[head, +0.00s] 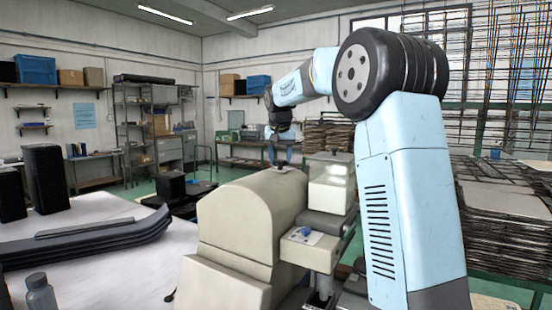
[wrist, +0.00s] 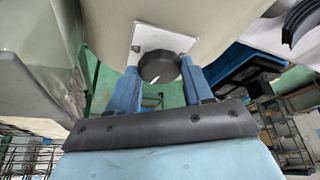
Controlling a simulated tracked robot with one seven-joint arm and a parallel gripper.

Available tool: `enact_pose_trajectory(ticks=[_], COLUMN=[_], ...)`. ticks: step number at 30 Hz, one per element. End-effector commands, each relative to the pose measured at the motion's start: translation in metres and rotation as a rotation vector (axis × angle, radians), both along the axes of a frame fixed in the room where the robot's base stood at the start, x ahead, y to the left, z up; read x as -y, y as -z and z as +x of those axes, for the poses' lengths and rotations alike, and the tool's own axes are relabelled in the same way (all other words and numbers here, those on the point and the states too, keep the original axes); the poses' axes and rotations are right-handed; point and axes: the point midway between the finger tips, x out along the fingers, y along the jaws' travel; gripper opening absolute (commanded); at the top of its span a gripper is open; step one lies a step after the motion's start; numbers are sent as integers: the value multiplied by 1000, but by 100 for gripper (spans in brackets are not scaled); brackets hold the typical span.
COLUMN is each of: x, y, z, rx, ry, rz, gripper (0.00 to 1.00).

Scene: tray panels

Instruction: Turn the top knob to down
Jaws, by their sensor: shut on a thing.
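The top knob is a round black knob (wrist: 160,66) on a small white plate (wrist: 150,38), fixed to the beige machine housing. In the head view it sits on top of the rounded beige machine (head: 245,215), small and dark. My gripper (wrist: 160,76) has its two blue fingers on either side of the knob, shut on it. In the head view my gripper (head: 280,153) reaches down onto the machine's top from my light-blue arm. A short pale mark shows on the knob's face, but which position it points to is hard to tell.
A small panel with a blue knob (head: 306,231) stands lower on the machine's right side. A white table (head: 90,265) with dark curved parts is at left. Stacked racks (head: 505,215) stand at right. Shelves line the back wall.

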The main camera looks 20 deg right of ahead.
Motion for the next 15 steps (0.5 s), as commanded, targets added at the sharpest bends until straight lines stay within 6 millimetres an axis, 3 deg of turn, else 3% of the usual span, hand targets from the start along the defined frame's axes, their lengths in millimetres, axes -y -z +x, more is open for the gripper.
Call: enact_pose_trajectory(ticks=[15], x=[7], y=[0], z=[1], rx=[1], ry=[-484], rz=[0], gripper=[20])
